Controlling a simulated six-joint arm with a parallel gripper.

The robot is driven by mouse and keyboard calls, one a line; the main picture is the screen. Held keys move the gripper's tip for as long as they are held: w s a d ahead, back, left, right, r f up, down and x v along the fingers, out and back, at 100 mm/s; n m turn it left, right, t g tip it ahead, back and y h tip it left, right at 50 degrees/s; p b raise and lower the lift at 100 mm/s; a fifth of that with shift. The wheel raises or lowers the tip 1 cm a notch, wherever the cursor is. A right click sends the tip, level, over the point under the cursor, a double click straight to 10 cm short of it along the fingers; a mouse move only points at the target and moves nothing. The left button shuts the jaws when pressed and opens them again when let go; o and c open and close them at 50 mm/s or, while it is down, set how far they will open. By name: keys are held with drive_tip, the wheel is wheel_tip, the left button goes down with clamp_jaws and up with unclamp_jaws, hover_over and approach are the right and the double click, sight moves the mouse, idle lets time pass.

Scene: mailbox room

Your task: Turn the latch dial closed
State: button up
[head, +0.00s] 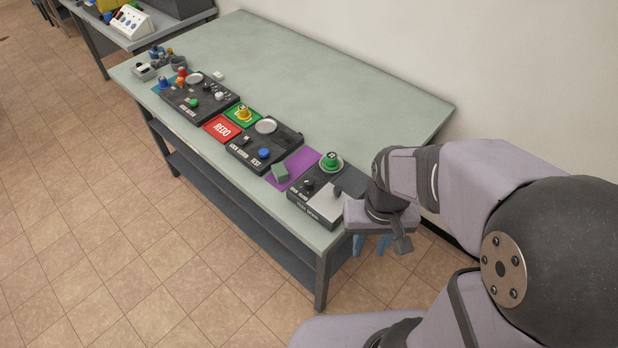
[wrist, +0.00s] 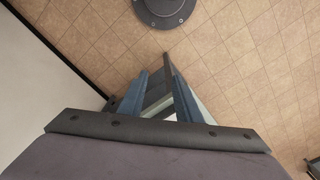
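A dark box (head: 322,197) with a light grey plate sits at the near right end of the green-grey table (head: 345,75). A small black round knob (head: 308,184) stands on the box's left part and looks like the latch dial; its setting is too small to read. My gripper (head: 372,246) hangs just right of the box, beyond the table's end, with its blue fingers pointing down. The fingers are apart and empty, touching nothing that I can see. In the wrist view my gripper (wrist: 160,80) also shows open, with part of the table behind it; the dial does not show there.
More dark control boxes (head: 264,143) line the front edge. The table's back half is clear.

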drive_tip(key=w+a+r+m+p, duration=0.1)
drive_tip(key=w+a+m, duration=0.3)
drive_tip(key=w, duration=1.1)
drive_tip(key=m, duration=0.3)
hover_over(309, 181)
drive_tip(key=shift+f+p, duration=0.3)
drive_tip(key=shift+f, duration=0.6)
drive_tip(key=shift+f+p, duration=1.2)
drive_tip(key=shift+f, duration=2.45)
drive_tip(key=c, duration=0.8)
